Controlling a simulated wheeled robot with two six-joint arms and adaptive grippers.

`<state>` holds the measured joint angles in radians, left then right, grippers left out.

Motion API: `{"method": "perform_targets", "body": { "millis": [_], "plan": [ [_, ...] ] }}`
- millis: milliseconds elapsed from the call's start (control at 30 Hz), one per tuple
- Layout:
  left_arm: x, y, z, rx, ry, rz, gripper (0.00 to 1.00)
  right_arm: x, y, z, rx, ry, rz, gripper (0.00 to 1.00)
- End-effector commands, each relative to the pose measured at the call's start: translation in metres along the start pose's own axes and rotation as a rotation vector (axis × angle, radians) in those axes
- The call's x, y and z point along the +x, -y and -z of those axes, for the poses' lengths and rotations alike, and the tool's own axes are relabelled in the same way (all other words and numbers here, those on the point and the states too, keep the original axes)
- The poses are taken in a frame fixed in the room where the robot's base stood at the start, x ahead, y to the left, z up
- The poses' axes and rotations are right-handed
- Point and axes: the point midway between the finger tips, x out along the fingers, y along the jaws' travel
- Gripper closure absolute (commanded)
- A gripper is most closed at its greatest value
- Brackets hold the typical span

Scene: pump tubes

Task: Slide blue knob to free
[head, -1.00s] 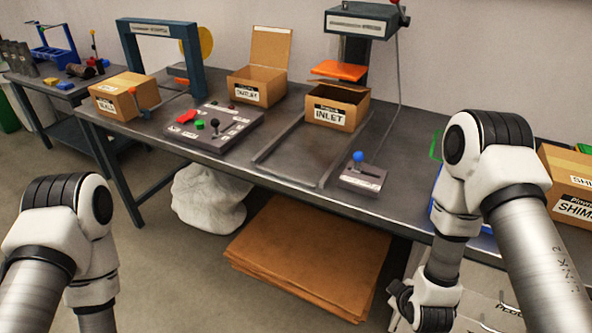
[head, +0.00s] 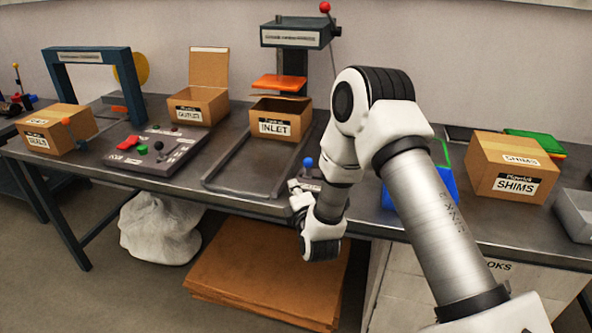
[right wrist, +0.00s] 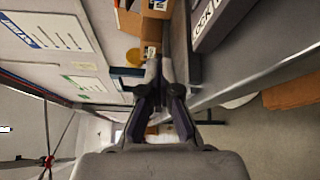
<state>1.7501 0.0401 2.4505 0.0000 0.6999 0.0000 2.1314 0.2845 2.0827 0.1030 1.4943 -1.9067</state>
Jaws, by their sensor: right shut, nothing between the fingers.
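The blue knob (head: 308,162) stands upright on its base near the front edge of the bench in the head view. Most of the base is hidden behind my right arm and hand. My right gripper (head: 294,185) is just left of and in front of the knob, apart from it as far as I can tell. In the right wrist view its fingers (right wrist: 155,88) are shut and empty. A grey panel with a partly cut-off LOCK label (right wrist: 212,22) is at the upper right there, and the knob does not show. My left gripper is out of view.
The INLET box (head: 281,122) stands behind a low-railed grey lane (head: 240,178). A grey button panel (head: 150,150) lies to the left. A blue bin (head: 440,190) and the SHIMS box (head: 512,168) are to the right. A press (head: 300,33) rises behind.

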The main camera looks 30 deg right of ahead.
Motion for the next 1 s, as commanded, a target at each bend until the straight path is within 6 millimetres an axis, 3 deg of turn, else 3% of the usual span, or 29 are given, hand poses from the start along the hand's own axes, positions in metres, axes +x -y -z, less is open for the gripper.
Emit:
{"method": "perform_targets", "body": {
  "millis": [167, 567, 767, 1000],
  "plan": [
    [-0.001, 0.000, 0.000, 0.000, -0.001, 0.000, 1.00, 0.016, 0.000, 0.000, 0.001, 0.000, -0.001, 1.00],
    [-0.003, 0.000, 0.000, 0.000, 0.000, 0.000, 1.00, 0.101, 0.001, 0.000, 0.000, 0.000, 0.000, 1.00],
    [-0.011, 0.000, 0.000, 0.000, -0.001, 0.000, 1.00, 0.089, 0.000, -0.032, 0.002, 0.002, 0.003, 1.00],
    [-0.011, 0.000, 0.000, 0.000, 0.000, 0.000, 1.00, 0.086, 0.002, -0.038, 0.001, -0.001, 0.002, 1.00]
  ]
}}
